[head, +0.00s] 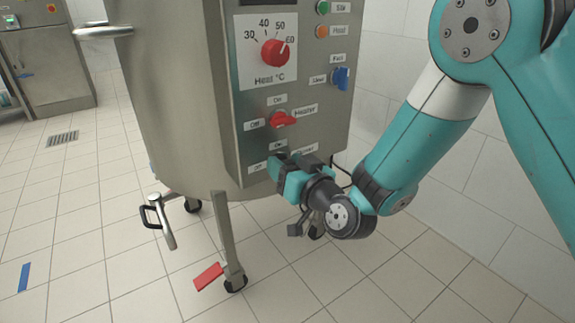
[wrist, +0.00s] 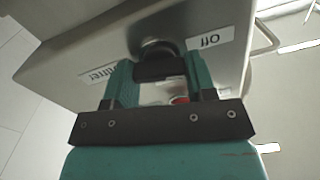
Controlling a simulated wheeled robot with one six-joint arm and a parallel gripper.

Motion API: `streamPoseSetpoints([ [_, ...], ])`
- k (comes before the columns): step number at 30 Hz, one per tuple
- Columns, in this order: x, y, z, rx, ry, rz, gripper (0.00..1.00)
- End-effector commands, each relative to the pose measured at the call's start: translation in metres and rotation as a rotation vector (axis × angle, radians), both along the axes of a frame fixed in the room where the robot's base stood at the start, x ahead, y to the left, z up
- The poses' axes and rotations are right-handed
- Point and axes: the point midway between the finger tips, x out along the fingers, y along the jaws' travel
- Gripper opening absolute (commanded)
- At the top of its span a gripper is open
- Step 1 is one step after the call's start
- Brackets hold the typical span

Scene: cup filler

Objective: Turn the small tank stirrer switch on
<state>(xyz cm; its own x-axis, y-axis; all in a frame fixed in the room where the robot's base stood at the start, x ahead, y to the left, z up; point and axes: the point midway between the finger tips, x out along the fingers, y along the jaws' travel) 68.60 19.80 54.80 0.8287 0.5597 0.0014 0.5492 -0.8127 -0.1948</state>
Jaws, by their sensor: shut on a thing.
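The stirrer switch (wrist: 160,62) is a dark knob on the grey control panel in the wrist view, with an upside-down "Off" label (wrist: 210,40) at one side and a partly covered "Stirrer" label (wrist: 100,72) at the other. My gripper (wrist: 158,75) has its two teal fingers on either side of the knob and is shut on it. In the head view my gripper (head: 284,165) is at the low part of the panel, below the heater switch. There it hides most of the stirrer switch and part of its labels, so its exact turn cannot be told.
The steel tank (head: 165,110) stands on wheeled legs. Above my gripper on its panel are a red heater switch (head: 284,119), a red heat dial (head: 275,53), a blue switch (head: 340,78) and green and orange buttons. A drain valve (head: 160,215) sticks out below left.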

Motion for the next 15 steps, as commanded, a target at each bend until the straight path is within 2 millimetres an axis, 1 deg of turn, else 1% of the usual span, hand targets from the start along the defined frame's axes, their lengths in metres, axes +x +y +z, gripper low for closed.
streamPoseSetpoints([
  [15, -0.0003, -0.0020, -0.0021, 0.398, 0.277, -0.001, 0.27],
])
